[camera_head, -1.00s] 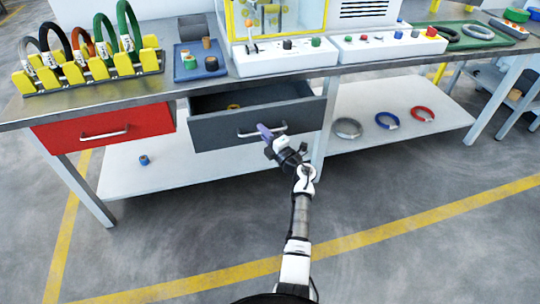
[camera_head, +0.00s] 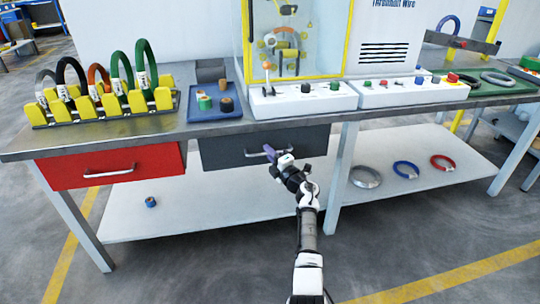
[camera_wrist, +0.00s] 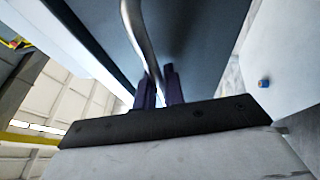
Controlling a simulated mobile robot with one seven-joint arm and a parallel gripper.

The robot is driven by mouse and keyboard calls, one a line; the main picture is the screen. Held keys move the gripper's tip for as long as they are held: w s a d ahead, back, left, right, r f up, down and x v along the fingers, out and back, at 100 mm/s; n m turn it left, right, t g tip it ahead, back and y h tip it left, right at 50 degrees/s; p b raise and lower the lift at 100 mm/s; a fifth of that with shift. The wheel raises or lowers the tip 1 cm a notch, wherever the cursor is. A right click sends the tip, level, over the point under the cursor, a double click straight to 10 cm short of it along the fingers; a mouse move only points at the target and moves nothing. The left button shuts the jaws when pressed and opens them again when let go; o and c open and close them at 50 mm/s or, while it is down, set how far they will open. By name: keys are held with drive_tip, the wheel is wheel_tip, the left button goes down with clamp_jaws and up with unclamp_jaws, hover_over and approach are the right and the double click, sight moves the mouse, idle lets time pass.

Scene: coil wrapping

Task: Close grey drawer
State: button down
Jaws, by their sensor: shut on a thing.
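The grey drawer (camera_head: 225,148) sits under the workbench, right of the red drawer, and its front looks flush with the bench edge. Its inside is not visible. My gripper (camera_head: 278,153) is at the drawer's silver handle (camera_head: 255,153). In the wrist view, the purple fingers of my gripper (camera_wrist: 158,90) are at the curved handle (camera_wrist: 141,35), with the bar between them. The gripper is shut on the handle.
The red drawer (camera_head: 110,165) is shut at the left. The bench top (camera_head: 165,126) holds a coil rack (camera_head: 85,110), a blue tray (camera_head: 212,112) and button panels. Below, the white shelf (camera_head: 240,195) carries a small blue roll (camera_head: 151,201) and several coils at the right.

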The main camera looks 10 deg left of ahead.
drive_tip(key=shift+w+r, duration=0.1)
drive_tip(key=shift+r, duration=0.05)
drive_tip(key=c, duration=1.5)
unclamp_jaws()
drive_tip(key=shift+f, duration=0.2)
drive_tip(key=p+v, duration=0.1)
drive_tip(key=v, duration=1.2)
drive_tip(key=shift+s+d+r+p, duration=0.2)
drive_tip(key=shift+s+p, duration=0.1)
drive_tip(key=shift+s, duration=0.1)
